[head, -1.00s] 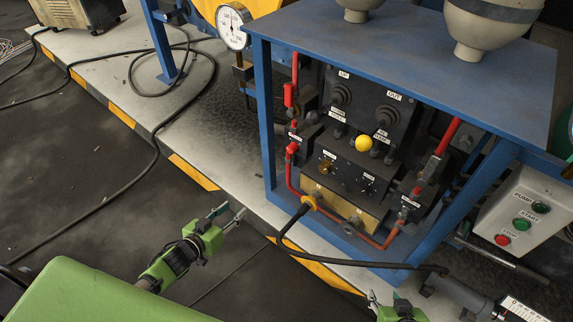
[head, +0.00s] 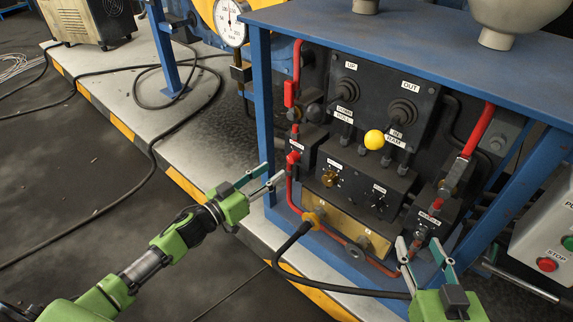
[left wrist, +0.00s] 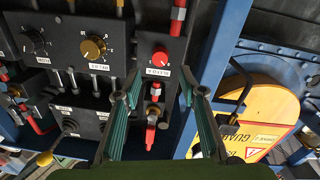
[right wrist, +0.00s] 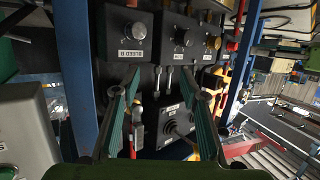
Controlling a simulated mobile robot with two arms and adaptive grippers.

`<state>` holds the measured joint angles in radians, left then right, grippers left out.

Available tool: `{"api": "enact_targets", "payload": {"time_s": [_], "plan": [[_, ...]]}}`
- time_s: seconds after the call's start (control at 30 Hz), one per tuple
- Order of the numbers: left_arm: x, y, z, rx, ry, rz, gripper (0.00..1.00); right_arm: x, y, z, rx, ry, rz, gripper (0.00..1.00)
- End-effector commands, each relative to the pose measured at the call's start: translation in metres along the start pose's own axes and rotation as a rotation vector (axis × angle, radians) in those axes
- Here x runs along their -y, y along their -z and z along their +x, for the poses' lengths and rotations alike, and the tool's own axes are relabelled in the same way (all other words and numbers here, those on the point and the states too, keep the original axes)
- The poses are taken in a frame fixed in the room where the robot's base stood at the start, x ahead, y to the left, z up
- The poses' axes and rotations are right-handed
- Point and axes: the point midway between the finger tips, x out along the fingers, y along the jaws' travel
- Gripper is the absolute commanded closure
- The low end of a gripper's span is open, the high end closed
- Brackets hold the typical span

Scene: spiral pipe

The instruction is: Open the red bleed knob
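The red bleed knob (left wrist: 160,57) sits on a dark block with a white label, upside down in the left wrist view. It also shows near the rack's left post in the head view (head: 292,158). My left gripper (head: 274,173) is open and empty, just left of and below the knob. In the left wrist view its fingers point toward the knob's block, apart from it. My right gripper (head: 418,241) is open and empty in front of the lower right block. In the right wrist view a dark knob labelled BLEED B (right wrist: 132,28) lies beyond its fingers.
The blue rack (head: 262,110) has a post close to my left gripper. A red hose (head: 290,190), a brass knob (head: 330,178) and a lever with a yellow ball (head: 374,139) are nearby. A black cable (head: 285,250) hangs in front.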

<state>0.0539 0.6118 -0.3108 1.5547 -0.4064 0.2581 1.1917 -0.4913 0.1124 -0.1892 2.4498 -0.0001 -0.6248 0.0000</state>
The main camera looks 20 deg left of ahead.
Motion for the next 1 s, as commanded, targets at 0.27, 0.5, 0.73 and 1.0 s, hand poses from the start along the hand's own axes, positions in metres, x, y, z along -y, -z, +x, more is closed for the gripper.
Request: {"api": "enact_targets", "payload": {"time_s": [0.27, 0.5, 0.73, 1.0], "plan": [[0.001, -0.001, 0.047, -0.002, 0.001, 0.001, 0.62, 0.008, 0.056, 0.0, -0.267, 0.016, 0.004, 0.6], [0.001, -0.001, 0.068, 0.001, 0.001, -0.001, 0.62, 0.011, 0.086, -0.008, -0.406, 0.024, 0.007, 0.6], [0.001, 0.0, 0.072, 0.001, 0.002, 0.0, 0.62, 0.012, 0.093, -0.011, -0.437, 0.025, 0.008, 0.6], [0.001, -0.001, 0.072, 0.001, 0.002, 0.0, 0.93, 0.012, 0.092, -0.011, -0.435, 0.025, 0.008, 0.6]]}}
